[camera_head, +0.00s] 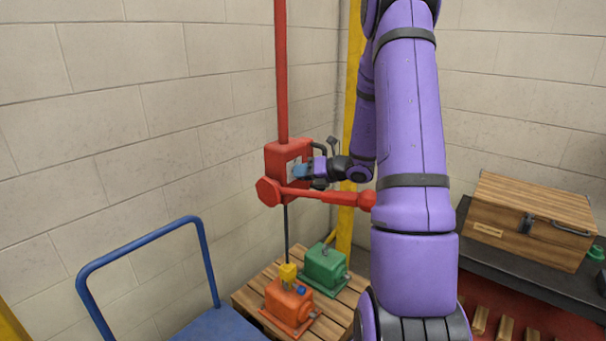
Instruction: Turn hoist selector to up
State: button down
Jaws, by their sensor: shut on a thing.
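The red hoist box (276,160) hangs on a red vertical post above the pallet. A pale plate on its right face carries a small blue piece, which appears to be the hoist selector (299,172). My gripper (308,171) reaches in from the right, level with the plate, and is shut on the selector. The fingers cover much of the selector, so its pointing direction and any markings cannot be read. A red bar (325,196) with a hexagonal left end and a round right end crosses just below my gripper.
An orange motor (287,303) with a yellow top and a green motor (325,267) stand on a wooden pallet (248,297) below. A blue cart (213,326) is at lower left. A yellow post (350,110) rises behind my arm. A wooden chest (520,215) sits on a dark bench right.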

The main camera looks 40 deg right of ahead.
jog(key=n+h, duration=0.1)
jog(key=n, duration=0.1)
jog(key=shift+n+h, duration=1.3)
jog(key=shift+n, duration=0.2)
jog(key=c, duration=1.1)
grip_release()
jog(key=shift+c, duration=0.2)
jog(key=v, duration=1.1)
jog(key=shift+w, duration=0.15)
